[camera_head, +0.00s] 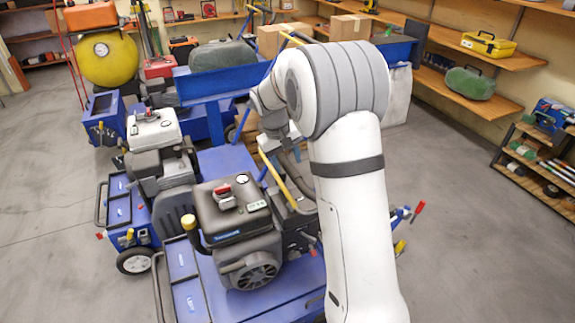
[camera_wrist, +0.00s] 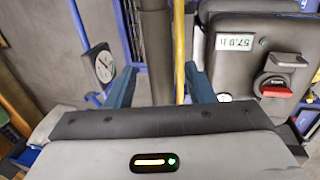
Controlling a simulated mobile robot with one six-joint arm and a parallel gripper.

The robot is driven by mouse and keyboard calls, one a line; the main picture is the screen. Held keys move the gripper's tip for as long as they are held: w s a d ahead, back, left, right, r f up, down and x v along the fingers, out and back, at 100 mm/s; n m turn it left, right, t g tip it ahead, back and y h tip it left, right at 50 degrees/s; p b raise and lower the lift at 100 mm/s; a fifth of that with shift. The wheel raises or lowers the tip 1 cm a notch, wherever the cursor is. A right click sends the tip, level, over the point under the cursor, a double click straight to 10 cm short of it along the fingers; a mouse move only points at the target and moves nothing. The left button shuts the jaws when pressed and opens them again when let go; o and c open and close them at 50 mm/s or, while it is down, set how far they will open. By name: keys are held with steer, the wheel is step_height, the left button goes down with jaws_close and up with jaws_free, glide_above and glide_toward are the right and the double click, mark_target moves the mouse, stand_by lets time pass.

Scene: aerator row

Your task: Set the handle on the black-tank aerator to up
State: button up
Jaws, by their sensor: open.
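The black-tank aerator (camera_head: 237,215) stands in the front middle of the head view, with a red switch and small display on its dark tank. The tank also shows at the right of the wrist view (camera_wrist: 240,60). A yellow bar (camera_head: 276,180), apparently its handle, slants behind the tank near my arm. In the wrist view a yellow bar (camera_wrist: 178,45) stands beside a dark post, seen between my fingers. My gripper (camera_wrist: 161,70) is open, with blue fingers either side of that view and nothing gripped. Contact with the bar cannot be told. My arm hides part of the machine.
A grey-white-tank aerator (camera_head: 153,130) stands close at the left, on blue framework. A blue trailer (camera_head: 222,80) is behind. A round gauge (camera_wrist: 103,67) is left of my fingers in the wrist view. Shelves (camera_head: 460,60) line the back right; floor (camera_head: 455,220) at the right is clear.

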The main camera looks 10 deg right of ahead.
steer(key=shift+d+f, duration=0.15)
steer(key=shift+f, duration=0.5)
jaws_close()
steer(key=shift+r, duration=0.1)
